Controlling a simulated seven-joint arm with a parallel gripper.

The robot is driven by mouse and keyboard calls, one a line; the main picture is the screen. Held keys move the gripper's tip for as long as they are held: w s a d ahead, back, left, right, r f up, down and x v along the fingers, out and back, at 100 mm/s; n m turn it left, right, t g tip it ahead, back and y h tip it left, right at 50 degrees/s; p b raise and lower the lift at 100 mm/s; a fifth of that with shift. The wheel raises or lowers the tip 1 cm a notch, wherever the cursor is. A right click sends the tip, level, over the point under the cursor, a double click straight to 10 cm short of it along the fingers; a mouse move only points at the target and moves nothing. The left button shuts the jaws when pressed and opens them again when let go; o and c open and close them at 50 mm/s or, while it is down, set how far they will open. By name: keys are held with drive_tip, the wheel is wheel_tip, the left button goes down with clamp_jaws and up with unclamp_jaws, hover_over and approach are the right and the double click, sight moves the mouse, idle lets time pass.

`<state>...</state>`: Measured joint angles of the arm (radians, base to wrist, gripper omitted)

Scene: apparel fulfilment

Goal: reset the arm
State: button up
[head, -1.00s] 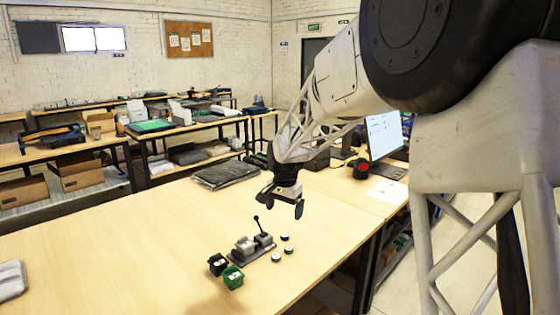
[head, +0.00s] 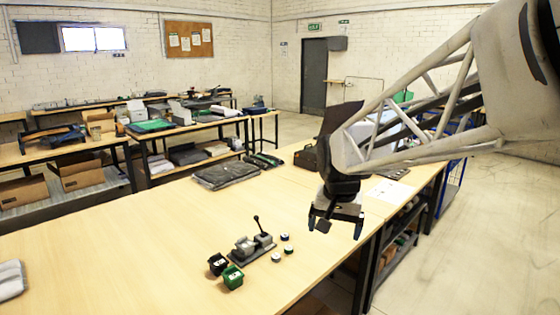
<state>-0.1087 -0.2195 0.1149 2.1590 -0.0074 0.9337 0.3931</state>
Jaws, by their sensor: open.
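My gripper (head: 334,229) is at the right side of the wooden table (head: 130,255), above its right edge region. It points downward with its two dark fingers apart and nothing between them. My arm reaches in from the upper right and hides part of the table's far right end. The gripper is apart from everything on the table.
A grey lever press (head: 256,244) stands on the table left of my gripper, with small round pieces (head: 285,237) beside it. Folded dark cloth (head: 226,173) lies behind. The table's left middle is clear.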

drive_tip(key=s+d+f+n, duration=0.1)
drive_tip(key=s+d, duration=0.2)
drive_tip(key=s, duration=0.9)
drive_tip(key=s+d+f+n, duration=0.2)
drive_tip(key=s+d, duration=0.1)
drive_tip(key=s, duration=0.9)
drive_tip(key=shift+s+f+t, duration=0.2)
drive_tip(key=shift+t, duration=0.2)
